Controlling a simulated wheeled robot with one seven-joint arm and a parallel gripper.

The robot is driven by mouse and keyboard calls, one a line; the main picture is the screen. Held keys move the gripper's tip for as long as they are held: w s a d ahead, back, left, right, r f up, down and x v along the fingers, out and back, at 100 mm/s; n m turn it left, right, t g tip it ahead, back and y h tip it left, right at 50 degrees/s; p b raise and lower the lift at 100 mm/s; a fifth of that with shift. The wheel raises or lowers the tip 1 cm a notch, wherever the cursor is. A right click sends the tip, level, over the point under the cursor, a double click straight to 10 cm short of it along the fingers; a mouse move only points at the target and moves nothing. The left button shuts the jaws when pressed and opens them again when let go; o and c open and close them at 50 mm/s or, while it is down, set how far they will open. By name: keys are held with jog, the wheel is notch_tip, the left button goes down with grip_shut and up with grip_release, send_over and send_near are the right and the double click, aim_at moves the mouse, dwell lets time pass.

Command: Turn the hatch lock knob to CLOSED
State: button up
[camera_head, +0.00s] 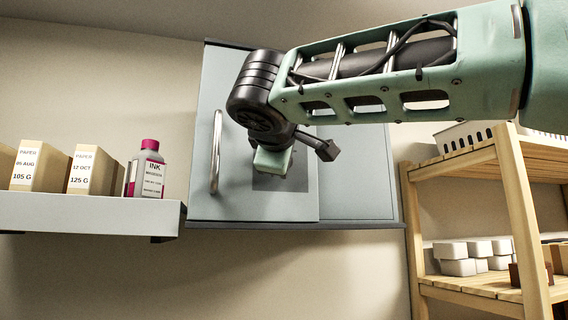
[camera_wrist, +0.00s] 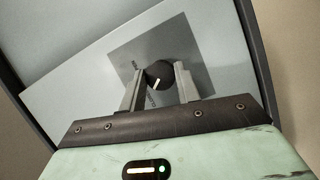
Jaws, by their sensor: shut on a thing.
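In the wrist view, the hatch lock knob (camera_wrist: 158,74) is a round black dial with a white pointer mark, on a dark grey square plate (camera_wrist: 201,45). My gripper (camera_wrist: 159,70) is shut on the knob, with one grey finger on each side of it. The pointer faces down and slightly left in the picture, towards a small label on the plate. In the head view, my gripper (camera_head: 273,161) is at the pale hatch door (camera_head: 210,203) and hides the knob.
A vertical bar handle (camera_head: 216,152) stands out from the door's left side. Left is a wall shelf (camera_head: 80,212) with paper boxes (camera_head: 92,170) and an ink bottle (camera_head: 147,171). Right is a wooden rack (camera_head: 412,240) with white blocks. The wall below the cabinet is clear.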

jog(key=shift+n, duration=0.3)
dwell(0.4)
jog(key=o, duration=1)
jog(key=shift+s, duration=0.15)
jog(key=s+b, duration=0.1)
jog(key=s, duration=0.4)
jog(key=s+a+b, duration=0.1)
jog(key=s+b, duration=0.1)
jog(key=s, duration=0.4)
jog(key=s+a+r+b, duration=0.1)
jog(key=s+b, duration=0.1)
jog(key=s, duration=0.4)
jog(key=shift+r, duration=0.1)
